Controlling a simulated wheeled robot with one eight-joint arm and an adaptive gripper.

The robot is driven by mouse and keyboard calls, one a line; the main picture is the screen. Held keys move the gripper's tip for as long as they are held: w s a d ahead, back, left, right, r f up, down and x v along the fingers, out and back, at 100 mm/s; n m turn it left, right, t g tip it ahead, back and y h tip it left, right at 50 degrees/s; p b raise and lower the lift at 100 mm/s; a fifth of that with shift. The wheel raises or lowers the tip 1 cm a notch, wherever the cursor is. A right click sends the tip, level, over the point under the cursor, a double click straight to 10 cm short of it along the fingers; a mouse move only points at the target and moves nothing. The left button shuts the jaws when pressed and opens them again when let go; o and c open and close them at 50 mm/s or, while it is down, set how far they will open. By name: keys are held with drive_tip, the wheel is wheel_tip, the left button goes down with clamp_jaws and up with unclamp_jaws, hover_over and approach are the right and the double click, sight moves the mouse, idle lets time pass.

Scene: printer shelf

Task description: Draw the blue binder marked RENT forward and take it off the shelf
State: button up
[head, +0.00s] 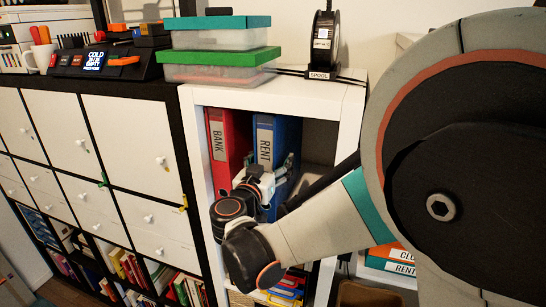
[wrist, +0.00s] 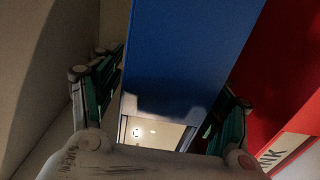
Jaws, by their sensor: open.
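The blue binder marked RENT (head: 265,137) stands upright in the white shelf's upper compartment, right of the red binder marked BANK (head: 220,135). My gripper (head: 271,166) is at the lower part of the blue binder's spine and hides part of it. In the wrist view my gripper (wrist: 165,105) is open, with one finger on each side of the blue binder (wrist: 185,55). The right finger there lies by the side towards the red binder (wrist: 275,75). I cannot tell whether either finger touches the blue binder.
The white shelf (head: 335,125) has a side wall close right of the blue binder, with some free room between. Clear boxes with a green lid (head: 220,56) and a spool (head: 325,45) stand on top. A dark-framed cabinet (head: 125,140) adjoins at the left.

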clamp_jaws()
idle(0.4)
drive_tip(key=shift+s, duration=0.1)
